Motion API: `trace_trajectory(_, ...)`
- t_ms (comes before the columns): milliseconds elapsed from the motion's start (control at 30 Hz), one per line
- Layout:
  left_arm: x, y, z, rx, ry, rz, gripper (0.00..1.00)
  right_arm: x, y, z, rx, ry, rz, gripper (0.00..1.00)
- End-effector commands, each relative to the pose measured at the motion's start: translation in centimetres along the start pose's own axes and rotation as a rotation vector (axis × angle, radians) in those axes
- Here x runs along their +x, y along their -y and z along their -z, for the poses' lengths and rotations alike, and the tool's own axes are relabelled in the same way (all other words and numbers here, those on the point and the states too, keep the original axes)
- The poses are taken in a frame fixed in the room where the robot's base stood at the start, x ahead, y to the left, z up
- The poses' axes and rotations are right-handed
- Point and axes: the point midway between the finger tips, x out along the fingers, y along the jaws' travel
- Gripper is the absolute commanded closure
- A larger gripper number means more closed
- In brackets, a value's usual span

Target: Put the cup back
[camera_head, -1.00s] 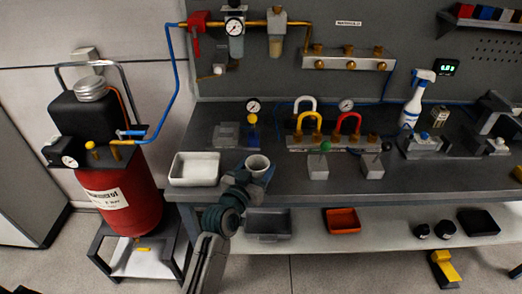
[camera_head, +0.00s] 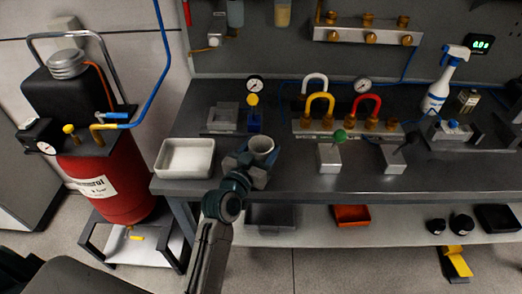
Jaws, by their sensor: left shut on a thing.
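The cup (camera_head: 261,146) is white with a dark inside, upright, at the front of the grey workbench (camera_head: 240,181). My left gripper (camera_head: 252,158) is shut on the cup, reaching it from the front edge. The gripper's fingers are mostly hidden by the wrist and the cup. I cannot tell whether the cup's base touches the bench top. My right gripper is not in view.
A white tray (camera_head: 185,174) stands left of the cup. A grey block with a green knob (camera_head: 329,157) stands to its right. Behind are a gauge (camera_head: 255,85) and coloured hoses (camera_head: 320,105).

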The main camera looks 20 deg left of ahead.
Motion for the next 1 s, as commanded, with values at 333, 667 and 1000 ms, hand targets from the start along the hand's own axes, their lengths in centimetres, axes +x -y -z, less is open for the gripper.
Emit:
trace_trajectory(333,0.0,0.0,-0.6,0.000,0.005,-0.001,0.63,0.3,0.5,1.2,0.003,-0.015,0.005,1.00)
trace_trajectory(667,0.0,0.0,-0.4,0.000,0.004,-0.001,0.19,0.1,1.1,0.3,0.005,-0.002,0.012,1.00)
trace_trajectory(1000,-2.6,0.0,-0.3,0.000,0.004,0.000,0.19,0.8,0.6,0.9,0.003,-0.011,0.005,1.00)
